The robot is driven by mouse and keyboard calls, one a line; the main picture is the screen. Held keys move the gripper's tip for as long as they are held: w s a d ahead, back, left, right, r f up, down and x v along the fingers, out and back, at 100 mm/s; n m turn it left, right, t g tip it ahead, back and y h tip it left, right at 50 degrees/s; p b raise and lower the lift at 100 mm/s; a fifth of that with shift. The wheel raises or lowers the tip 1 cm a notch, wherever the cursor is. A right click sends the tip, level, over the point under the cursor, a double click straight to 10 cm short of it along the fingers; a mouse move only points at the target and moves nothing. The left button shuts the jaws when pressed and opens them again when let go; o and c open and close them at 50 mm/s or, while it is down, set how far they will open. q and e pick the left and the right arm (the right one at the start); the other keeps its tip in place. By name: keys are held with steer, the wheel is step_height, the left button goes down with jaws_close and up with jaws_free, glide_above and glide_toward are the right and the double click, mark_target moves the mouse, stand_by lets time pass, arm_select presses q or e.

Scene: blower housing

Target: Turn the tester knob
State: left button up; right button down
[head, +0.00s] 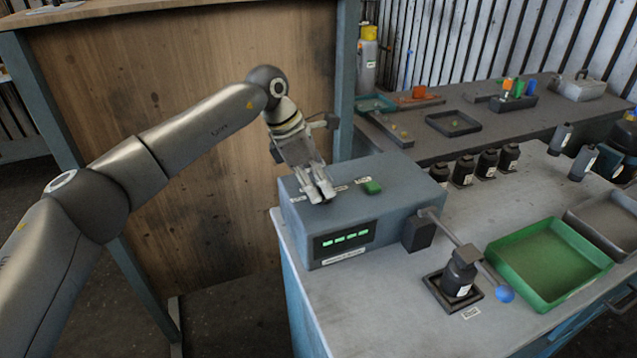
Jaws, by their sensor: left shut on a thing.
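The tester (296,231) is a blue-grey box near the left end of the workbench. Its front has a dark display (345,239) with several green lit segments. A green button (372,187) and small white labels are on its top. My left gripper (321,196) points down at the left part of the tester's top, its fingers closed together there. The tester knob is hidden between or under the fingers, so I cannot see its angle. My right gripper is not in view.
A lever with a blue ball end (505,294) reaches out from the tester's right side over a dark blower housing (459,272) in a black fixture. A green tray (548,262) lies right of it. Several dark cylinders stand behind. A wooden panel (200,130) is behind my left arm.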

arm_select(q)
steer(key=shift+r+m, duration=0.1)
steer(key=shift+m, duration=0.4)
steer(key=o, duration=1.1)
steer(key=shift+c, duration=0.2)
steer(key=v, duration=1.2)
steer(key=shift+w, duration=0.3)
